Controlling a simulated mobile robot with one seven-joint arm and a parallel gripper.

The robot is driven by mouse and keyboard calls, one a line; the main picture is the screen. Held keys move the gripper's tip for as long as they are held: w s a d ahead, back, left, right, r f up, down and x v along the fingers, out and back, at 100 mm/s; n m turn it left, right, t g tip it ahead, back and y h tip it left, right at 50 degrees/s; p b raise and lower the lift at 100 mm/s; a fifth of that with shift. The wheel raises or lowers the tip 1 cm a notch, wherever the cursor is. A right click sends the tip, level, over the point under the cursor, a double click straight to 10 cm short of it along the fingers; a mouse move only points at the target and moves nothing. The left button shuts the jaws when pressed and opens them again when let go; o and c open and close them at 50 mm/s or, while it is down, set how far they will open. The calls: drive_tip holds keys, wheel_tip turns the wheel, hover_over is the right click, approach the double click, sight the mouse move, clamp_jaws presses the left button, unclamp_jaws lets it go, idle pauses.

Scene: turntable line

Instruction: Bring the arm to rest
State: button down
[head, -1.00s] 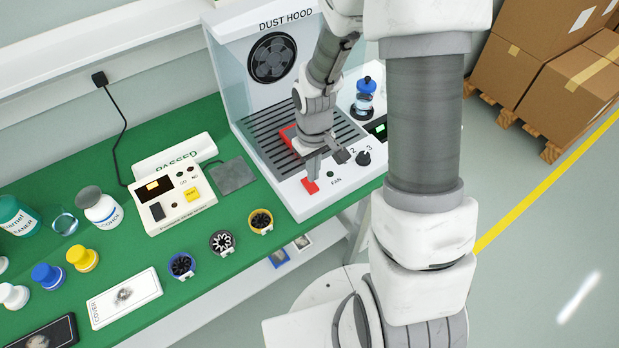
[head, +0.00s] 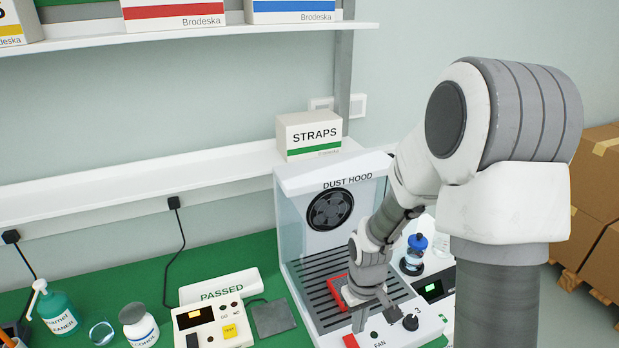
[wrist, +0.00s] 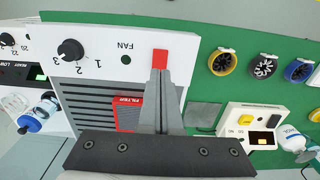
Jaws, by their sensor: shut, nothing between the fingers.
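My gripper (head: 358,322) is shut and empty, low over the front part of the dust hood (head: 296,225). In the wrist view its fingertips (wrist: 160,76) are together, just short of a red tab (wrist: 160,58) on the hood's front panel. The red tab (head: 351,341) also shows at the bottom of the head view. I cannot tell whether the fingertips touch it. A red filter piece (wrist: 128,114) lies on the hood's slatted grille, partly hidden behind the fingers. My arm reaches in from the right of the head view.
A blue-capped bottle (head: 414,250) is right of the hood. The tester (head: 215,325) and PASSED block (head: 220,287) stand to the left. A STRAPS box (head: 312,135) sits on the shelf above.

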drive_tip(key=s+r+m+t, duration=0.2)
drive_tip(key=s+r+t, duration=0.1)
drive_tip(key=r, duration=1.3)
drive_tip(key=s+r+m+t, duration=0.1)
drive_tip(key=s+r+t, duration=0.1)
drive_tip(key=s+r, duration=0.8)
drive_tip(key=shift+s+r+m+t, duration=0.25)
drive_tip(key=shift+s+m+t, duration=0.05)
drive_tip(key=shift+s, duration=0.15)
